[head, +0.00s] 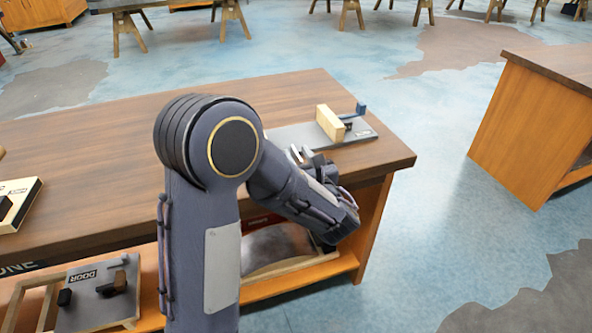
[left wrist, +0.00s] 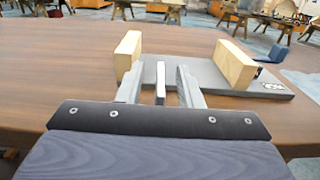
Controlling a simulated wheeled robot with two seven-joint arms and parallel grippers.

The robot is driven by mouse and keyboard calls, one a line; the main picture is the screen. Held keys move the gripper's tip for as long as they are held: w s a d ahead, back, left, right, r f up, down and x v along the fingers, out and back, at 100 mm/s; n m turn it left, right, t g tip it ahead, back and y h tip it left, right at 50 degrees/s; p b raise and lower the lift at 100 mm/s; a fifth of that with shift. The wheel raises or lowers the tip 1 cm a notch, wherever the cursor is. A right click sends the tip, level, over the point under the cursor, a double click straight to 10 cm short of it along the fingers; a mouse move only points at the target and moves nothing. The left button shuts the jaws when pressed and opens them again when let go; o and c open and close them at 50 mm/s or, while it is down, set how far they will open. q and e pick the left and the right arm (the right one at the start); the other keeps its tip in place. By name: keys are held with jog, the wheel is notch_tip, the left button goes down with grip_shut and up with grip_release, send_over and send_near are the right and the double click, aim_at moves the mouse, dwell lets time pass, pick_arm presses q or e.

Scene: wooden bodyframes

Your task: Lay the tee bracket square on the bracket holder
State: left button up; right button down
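The bracket holder, a grey board (head: 360,132) with pale wooden blocks, lies near the right end of the workbench. In the left wrist view its board (left wrist: 262,88) carries a left block (left wrist: 127,54) and a right block (left wrist: 234,65). My left gripper (head: 302,155) is low at the near side of the holder; in the wrist view its fingers (left wrist: 160,85) are apart. A thin upright grey piece (left wrist: 160,78) shows between them with gaps on both sides. It may be part of the tee bracket; I cannot tell. My right gripper is not in view.
A blue part (head: 360,108) stands behind the right block. The brown workbench top (head: 110,140) is largely clear left of my arm. A lower shelf holds a board marked DOOR (head: 98,290). Another bench (head: 530,120) stands right, across open floor.

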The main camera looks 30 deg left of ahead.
aim_at(294, 148)
pick_arm(q)
jog(key=x, duration=0.3)
jog(key=shift+w+a+f, duration=0.1)
jog(key=shift+w+a, duration=0.1)
grip_shut()
